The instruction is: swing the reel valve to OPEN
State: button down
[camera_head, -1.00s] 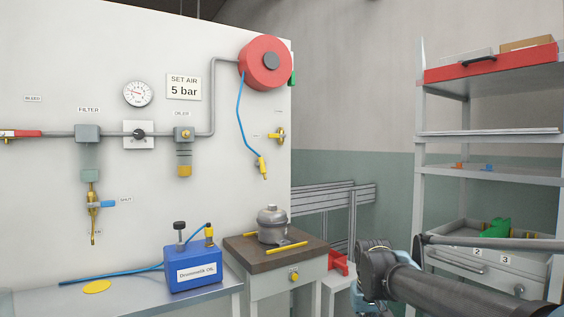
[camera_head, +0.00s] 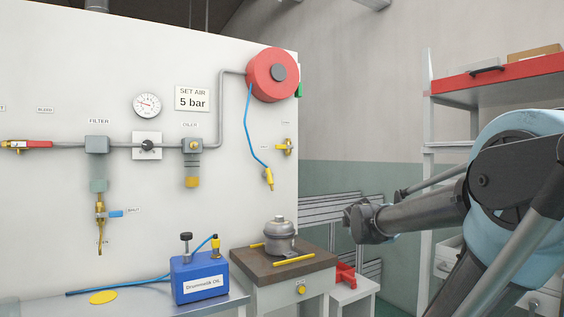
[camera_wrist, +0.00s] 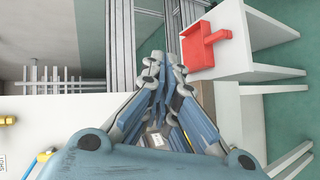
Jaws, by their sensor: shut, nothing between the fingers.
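A small yellow valve (camera_head: 285,147) is on the right edge of the white wall panel, below the red hose reel (camera_head: 272,74). Its label above is too small to read, and I cannot tell its handle position. A yellow fitting (camera_wrist: 8,121) shows at the left edge of the wrist view; I cannot tell if it is this valve. My gripper (camera_head: 360,221) is right of the panel, apart from the valve and lower than it. In the wrist view its fingers (camera_wrist: 165,68) are drawn together with nothing between them.
A blue hose (camera_head: 247,125) hangs from the reel with a yellow end piece (camera_head: 269,179). Below stands a wooden-topped bench (camera_head: 318,264) with a grey compressor (camera_head: 279,237). A red fixture (camera_wrist: 207,42) sits on a white stand. Shelves (camera_head: 500,82) are at right.

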aim_at(285, 147)
jog(key=w+a+r+n+t+y, duration=0.2)
jog(key=w+a+r+n+y, duration=0.4)
jog(key=w+a+r+n, duration=0.4)
jog(key=w+a+r+n+t+y, duration=0.1)
jog(key=w+a+r+n+y, duration=0.6)
jog(key=w+a+r+n, duration=0.4)
jog(key=shift+w+a+r+n+t, duration=0.2)
jog(key=shift+a+r+n+t, duration=0.2)
jog(key=shift+a+r+n, duration=2.45)
jog(key=shift+a+f+m, duration=0.35)
jog(key=shift+a+f, duration=0.15)
jog(key=shift+f, duration=0.25)
jog(key=shift+a+r+m, duration=0.1)
jog(key=shift+r+m, duration=0.1)
jog(key=shift+m, duration=0.3)
